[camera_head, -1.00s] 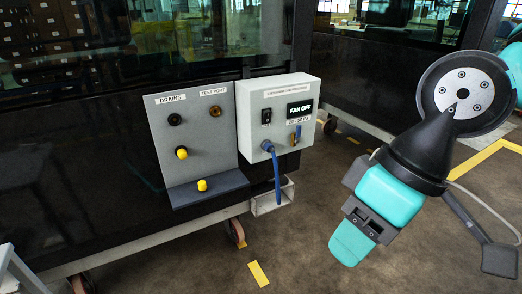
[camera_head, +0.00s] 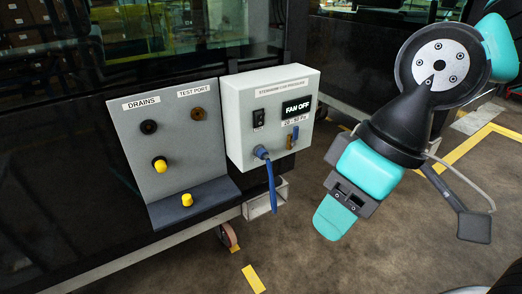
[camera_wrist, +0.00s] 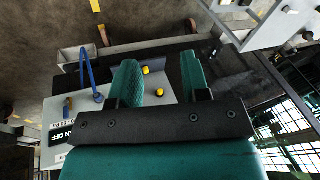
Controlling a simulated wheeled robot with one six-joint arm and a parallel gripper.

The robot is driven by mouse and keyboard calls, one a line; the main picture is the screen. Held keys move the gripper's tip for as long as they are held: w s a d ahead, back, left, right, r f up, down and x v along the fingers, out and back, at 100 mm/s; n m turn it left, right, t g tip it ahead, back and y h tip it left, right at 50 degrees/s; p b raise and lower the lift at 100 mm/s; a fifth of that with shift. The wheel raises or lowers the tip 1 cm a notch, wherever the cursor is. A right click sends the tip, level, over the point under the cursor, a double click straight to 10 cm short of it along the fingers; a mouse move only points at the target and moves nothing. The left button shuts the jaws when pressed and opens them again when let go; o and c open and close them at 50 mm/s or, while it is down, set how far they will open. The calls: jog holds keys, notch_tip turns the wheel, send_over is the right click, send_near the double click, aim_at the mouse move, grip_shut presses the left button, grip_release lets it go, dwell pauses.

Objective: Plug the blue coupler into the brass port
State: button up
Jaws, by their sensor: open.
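The blue coupler (camera_head: 262,152) sits at the lower front of the grey control box, with a blue hose (camera_head: 271,188) hanging from it. Both show at the left of the wrist view, the coupler (camera_wrist: 98,97) at the hose's end. The brass port (camera_head: 198,114) is the brownish ring under the TEST PORT label on the panel left of the box. My gripper (camera_head: 335,216) hangs right of the box, pointing down, well apart from the coupler. In the wrist view its teal fingers (camera_wrist: 158,78) stand apart with nothing between them; one finger is hidden in the head view.
The grey panel (camera_head: 180,146) also bears a black port (camera_head: 148,127) and a yellow-capped port (camera_head: 160,164). Another yellow cap (camera_head: 187,200) is on its ledge. A small brass and blue fitting (camera_head: 294,137) is on the box. Open floor lies below and right.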

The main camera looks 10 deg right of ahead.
jog(key=shift+o, duration=1.9)
jog(key=w+d+f+m+t+b, duration=0.1)
jog(key=w+f+m+t, duration=0.1)
jog(key=w, duration=0.6)
jog(key=w+d+f+m+t+h+b, duration=0.1)
jog(key=w+f+m+t, duration=0.2)
jog(key=w, duration=0.5)
notch_tip(320, 180, down, 2)
jog(key=shift+w+f+m, duration=0.2)
jog(key=shift+w+m, duration=0.05)
jog(key=shift+m, duration=0.35)
jog(key=w+d+f+m+t+h+b, duration=0.2)
jog(key=w+d+f+t, duration=0.15)
jog(key=w, duration=0.55)
jog(key=w+d+f+m+t+h+b, duration=0.1)
jog(key=w+d+f+t+h+b, duration=0.15)
jog(key=w+f+t, duration=0.4)
jog(key=w+a+f+n+t+y+b, duration=0.1)
jog(key=w+a+f+n+t+y, duration=0.1)
jog(key=f+n+y, duration=0.4)
jog(key=shift+w+a+f+y, duration=0.5)
jog(key=shift+w+a+y, duration=0.25)
jog(key=shift+a, duration=0.35)
